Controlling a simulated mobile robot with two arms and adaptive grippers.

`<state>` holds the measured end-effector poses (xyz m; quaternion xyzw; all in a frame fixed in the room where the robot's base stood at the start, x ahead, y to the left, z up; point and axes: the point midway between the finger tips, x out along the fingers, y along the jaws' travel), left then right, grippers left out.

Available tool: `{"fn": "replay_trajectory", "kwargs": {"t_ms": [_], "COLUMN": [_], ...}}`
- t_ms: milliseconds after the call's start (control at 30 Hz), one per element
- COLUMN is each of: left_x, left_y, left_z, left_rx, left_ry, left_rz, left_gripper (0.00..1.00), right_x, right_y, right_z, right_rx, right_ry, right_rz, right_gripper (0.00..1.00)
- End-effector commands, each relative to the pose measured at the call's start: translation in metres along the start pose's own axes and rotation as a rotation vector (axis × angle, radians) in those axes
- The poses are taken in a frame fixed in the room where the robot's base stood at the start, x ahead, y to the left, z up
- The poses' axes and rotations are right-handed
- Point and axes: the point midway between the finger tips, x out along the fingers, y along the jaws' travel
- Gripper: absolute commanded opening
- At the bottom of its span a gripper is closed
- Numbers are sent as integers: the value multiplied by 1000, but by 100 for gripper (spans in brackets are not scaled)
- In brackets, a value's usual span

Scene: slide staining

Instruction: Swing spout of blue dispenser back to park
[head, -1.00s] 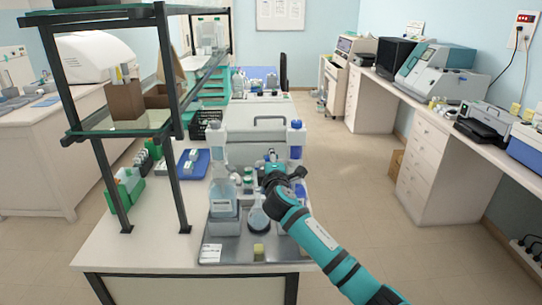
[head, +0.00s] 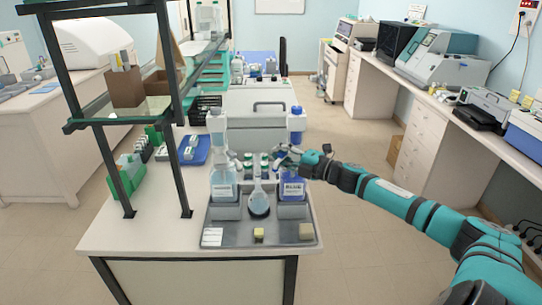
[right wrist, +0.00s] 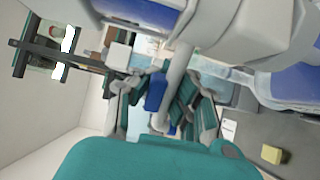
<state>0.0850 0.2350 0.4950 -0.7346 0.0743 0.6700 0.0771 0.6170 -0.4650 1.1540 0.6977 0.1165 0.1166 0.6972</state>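The blue dispenser (head: 292,190) stands upright at the right of a grey tray (head: 230,237), with a blue-topped pump head (head: 296,113). My right gripper (head: 287,158) comes in from the right at the height of its upper part. In the right wrist view, a pale spout (right wrist: 176,80) hangs between the two spread fingers of my right gripper (right wrist: 165,112). The fingers look open; whether one touches the spout I cannot tell. Blue parts of the dispenser (right wrist: 300,85) fill the right of that view. My left gripper is not in view.
A light-blue bottle dispenser (head: 223,182) stands at the tray's left, with a round flask (head: 259,203) between the dispensers. Small green-and-white vials (head: 248,162) stand behind. A black-framed shelf (head: 112,122) rises at the left.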

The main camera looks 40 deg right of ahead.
Motion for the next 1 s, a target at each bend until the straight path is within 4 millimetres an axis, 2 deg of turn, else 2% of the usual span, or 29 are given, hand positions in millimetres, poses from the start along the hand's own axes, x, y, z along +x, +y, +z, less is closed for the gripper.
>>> {"fn": "replay_trajectory", "kwargs": {"t_ms": [33, 300, 500, 733, 1000], "left_x": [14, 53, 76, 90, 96], "left_y": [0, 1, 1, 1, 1], "left_z": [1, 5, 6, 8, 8], "left_rx": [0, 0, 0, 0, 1], "left_ry": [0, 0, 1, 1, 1], "left_rz": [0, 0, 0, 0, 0], "left_gripper": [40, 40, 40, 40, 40], "right_x": [-4, -20, -30, -37, -42], "right_y": [-12, -11, -9, -8, -6], "right_z": [3, 4, 6, 7, 9], "right_rx": [-3, -2, -1, 1, 3], "right_ry": [39, 287, 444, 565, 629], "right_rz": [-11, -5, -5, -7, -11], "right_gripper": [0, 0, 0, 0, 0]}}
